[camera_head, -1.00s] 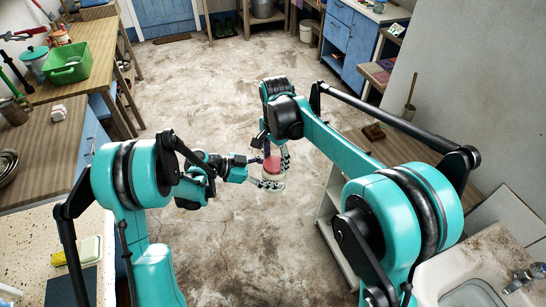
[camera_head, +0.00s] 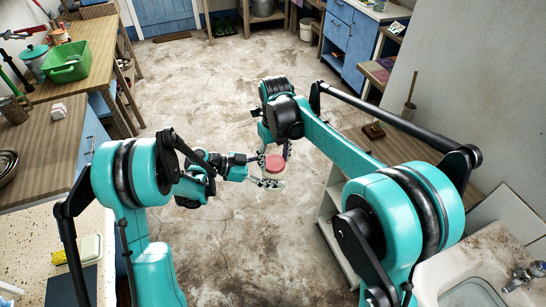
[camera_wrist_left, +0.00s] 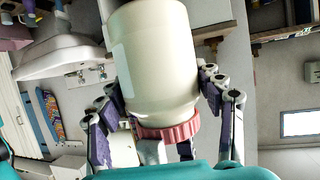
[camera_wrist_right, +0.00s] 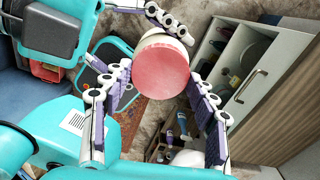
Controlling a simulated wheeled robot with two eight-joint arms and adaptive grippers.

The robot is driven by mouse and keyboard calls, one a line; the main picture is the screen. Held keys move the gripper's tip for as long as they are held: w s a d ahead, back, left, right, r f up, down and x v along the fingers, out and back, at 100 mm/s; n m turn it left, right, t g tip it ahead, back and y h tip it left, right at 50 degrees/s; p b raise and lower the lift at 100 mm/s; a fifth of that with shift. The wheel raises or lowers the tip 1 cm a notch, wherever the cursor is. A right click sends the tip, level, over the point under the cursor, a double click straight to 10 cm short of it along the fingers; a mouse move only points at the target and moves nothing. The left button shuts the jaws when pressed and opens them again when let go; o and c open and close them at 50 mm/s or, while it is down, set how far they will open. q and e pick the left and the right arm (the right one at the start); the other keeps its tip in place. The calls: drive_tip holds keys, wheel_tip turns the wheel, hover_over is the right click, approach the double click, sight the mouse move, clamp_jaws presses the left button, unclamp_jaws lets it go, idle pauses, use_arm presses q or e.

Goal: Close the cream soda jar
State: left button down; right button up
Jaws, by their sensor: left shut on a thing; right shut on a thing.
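The cream soda jar (camera_wrist_left: 158,62) is a pale cream jar with a pink-red ribbed lid (camera_wrist_left: 170,132) at its mouth. In the left wrist view it appears upside down between the fingers of my left gripper (camera_wrist_left: 163,88), which is shut on its body. In the right wrist view the round lid top (camera_wrist_right: 162,72) faces the camera, between the fingers of my right gripper (camera_wrist_right: 162,82), which is shut on the lid. In the head view the lid (camera_head: 281,162) shows between both grippers, above the floor; the jar body is mostly hidden. Whether the lid is fully tight cannot be told.
A stone sink (camera_head: 475,290) is at the front right. The floor between is open.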

drive_tip(key=shift+a, duration=0.15)
drive_tip(key=o, duration=0.7)
drive_tip(key=shift+o, duration=0.2)
drive_tip(key=shift+r, duration=2.3)
drive_tip(key=shift+c, duration=0.5)
